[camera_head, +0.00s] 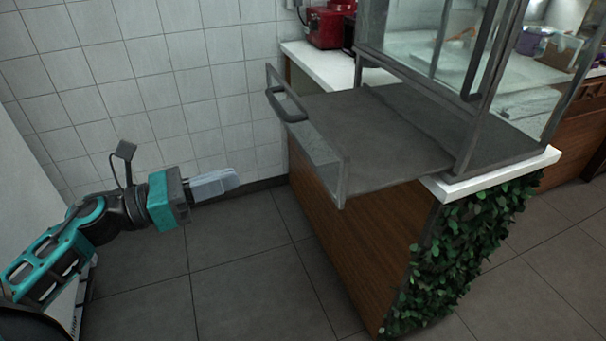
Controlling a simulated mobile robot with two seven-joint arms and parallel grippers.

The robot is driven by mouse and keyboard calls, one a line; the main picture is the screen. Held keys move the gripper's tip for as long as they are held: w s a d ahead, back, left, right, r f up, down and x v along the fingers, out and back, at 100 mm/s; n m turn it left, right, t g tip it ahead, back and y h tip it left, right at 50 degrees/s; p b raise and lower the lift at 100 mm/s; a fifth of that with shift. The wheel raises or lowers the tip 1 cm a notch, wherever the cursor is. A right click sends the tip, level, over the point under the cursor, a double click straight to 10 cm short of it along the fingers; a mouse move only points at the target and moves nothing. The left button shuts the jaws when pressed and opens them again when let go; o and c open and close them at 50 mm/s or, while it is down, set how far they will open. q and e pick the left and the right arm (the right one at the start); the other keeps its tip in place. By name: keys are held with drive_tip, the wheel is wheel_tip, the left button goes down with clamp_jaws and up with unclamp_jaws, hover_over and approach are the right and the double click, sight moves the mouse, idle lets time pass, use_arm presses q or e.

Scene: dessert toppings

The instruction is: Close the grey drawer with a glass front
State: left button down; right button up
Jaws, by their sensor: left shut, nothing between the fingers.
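The grey drawer (372,134) is pulled out to the left from under the glass display case (480,50). Its glass front (318,152) stands upright at the drawer's left end, with a dark curved handle (284,106) near the far end. My left gripper (232,179) is shut and empty. It is left of the glass front, apart from it and lower in the picture, over the floor. My right gripper is not in view.
The wooden counter (345,232) has a white top and leafy greenery (455,258) on its near end. A red appliance (328,25) stands on the white worktop behind. A tiled wall (190,85) runs behind my left arm. The floor left of the counter is clear.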

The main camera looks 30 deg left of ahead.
use_arm(q)
drive_tip(key=m, duration=0.2)
drive_tip(key=p, duration=0.2)
approach(321, 158)
drive_tip(key=shift+g, duration=0.4)
drive_tip(key=x, duration=0.7)
drive_tip(key=shift+w+a+r, duration=0.1)
drive_tip(key=shift+a+r, duration=0.1)
drive_tip(key=shift+r, duration=0.05)
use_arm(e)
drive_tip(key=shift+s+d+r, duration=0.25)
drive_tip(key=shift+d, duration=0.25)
